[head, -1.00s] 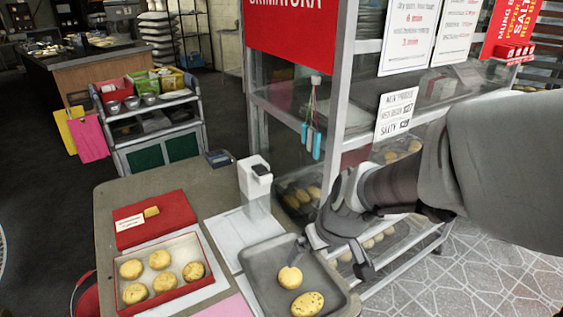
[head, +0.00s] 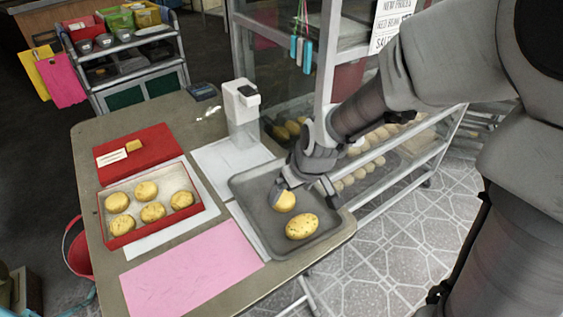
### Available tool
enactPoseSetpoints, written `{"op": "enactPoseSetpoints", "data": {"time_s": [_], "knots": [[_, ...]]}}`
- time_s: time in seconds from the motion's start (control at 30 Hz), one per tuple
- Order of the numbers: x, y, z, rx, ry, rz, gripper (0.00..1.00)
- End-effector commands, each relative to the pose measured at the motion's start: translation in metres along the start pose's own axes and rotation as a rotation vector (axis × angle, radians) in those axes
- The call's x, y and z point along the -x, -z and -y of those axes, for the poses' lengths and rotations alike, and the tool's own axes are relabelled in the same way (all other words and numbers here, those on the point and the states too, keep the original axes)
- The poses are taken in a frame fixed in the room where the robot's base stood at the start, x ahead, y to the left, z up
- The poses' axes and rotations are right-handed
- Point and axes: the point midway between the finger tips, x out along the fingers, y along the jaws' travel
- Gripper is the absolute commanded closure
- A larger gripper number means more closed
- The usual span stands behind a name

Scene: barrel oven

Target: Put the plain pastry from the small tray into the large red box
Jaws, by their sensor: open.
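The small grey tray (head: 250,187) lies on the right part of the table and holds two pastries. The plain pastry (head: 285,202) is the far one, and the speckled pastry (head: 302,226) lies in front of it. My gripper (head: 306,193) is open over the tray, with one fingertip close to the left side of the plain pastry and the other to its right. I cannot tell whether a finger touches it. The large red box (head: 112,226) sits at the left of the table with several pastries inside. Its red lid part (head: 150,143) lies behind it.
A white dispenser (head: 240,115) stands behind the tray. A pink sheet (head: 190,270) lies in front of the red box. A glass display rack (head: 328,60) with several pastries stands close behind and right of the tray.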

Motion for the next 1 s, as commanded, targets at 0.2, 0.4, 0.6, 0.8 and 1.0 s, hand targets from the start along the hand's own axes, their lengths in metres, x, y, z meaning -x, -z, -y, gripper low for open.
{"op": "enactPoseSetpoints", "data": {"time_s": [0.2, 0.4, 0.6, 0.8, 1.0], "knots": [[-0.012, 0.0, 0.001, 0.001, 0.001, 0.0, 0.0], [-0.038, 0.001, 0.002, 0.001, 0.002, 0.0, 0.0], [-0.055, 0.002, 0.002, 0.001, 0.0, 0.001, 0.0], [-0.056, 0.003, 0.001, 0.0, -0.001, 0.0, 0.0], [-0.056, 0.003, 0.001, 0.0, -0.001, 0.0, 0.16]]}}
